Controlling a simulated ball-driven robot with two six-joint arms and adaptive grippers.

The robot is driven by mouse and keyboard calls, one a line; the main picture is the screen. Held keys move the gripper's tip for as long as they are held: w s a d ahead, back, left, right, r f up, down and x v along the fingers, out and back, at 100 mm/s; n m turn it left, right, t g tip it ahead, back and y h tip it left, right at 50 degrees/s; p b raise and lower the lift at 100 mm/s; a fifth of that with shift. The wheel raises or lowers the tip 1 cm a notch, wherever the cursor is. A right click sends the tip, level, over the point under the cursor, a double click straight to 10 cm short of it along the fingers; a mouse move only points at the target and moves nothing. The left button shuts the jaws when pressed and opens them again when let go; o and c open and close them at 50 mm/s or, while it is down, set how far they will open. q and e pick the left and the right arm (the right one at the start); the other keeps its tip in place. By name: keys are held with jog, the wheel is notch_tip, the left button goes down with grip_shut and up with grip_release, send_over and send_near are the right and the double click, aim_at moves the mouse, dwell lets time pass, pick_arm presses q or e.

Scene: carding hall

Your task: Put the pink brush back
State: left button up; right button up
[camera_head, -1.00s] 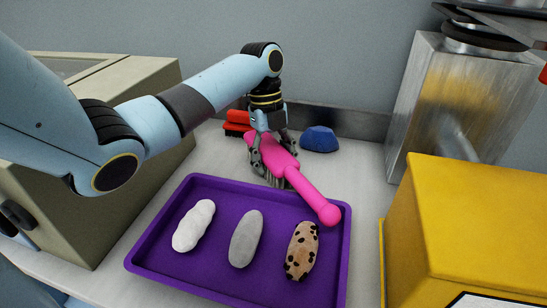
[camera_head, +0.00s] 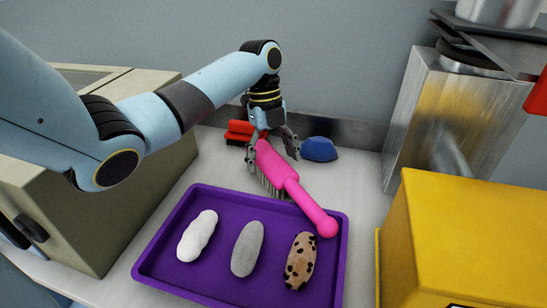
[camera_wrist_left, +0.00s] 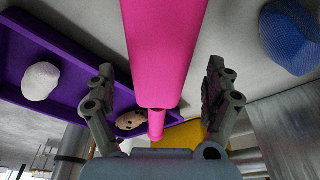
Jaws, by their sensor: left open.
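The pink brush (camera_head: 284,180) stands on the worktop behind the purple tray, bristles down. Its handle slopes toward the front right, its end over the tray's back right corner. My left gripper (camera_head: 272,150) is open above the brush's back end, a finger on either side. In the left wrist view the pink brush (camera_wrist_left: 162,60) runs between the spread fingers of my left gripper (camera_wrist_left: 165,95), with gaps on both sides. My right gripper is not in view.
The purple tray (camera_head: 213,283) holds a white, a grey and a spotted roll. A red brush (camera_head: 238,131) and a blue lump (camera_head: 319,149) lie at the back. A beige machine (camera_head: 75,215) is left; a yellow box (camera_head: 465,240) and metal housing (camera_head: 435,110) are right.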

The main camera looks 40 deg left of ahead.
pick_arm(q)
jog(key=p+v, duration=0.6)
jog(key=v, duration=0.2)
jog(key=shift+a+r, duration=0.1)
jog(key=shift+r, duration=0.25)
jog(key=shift+f, duration=0.1)
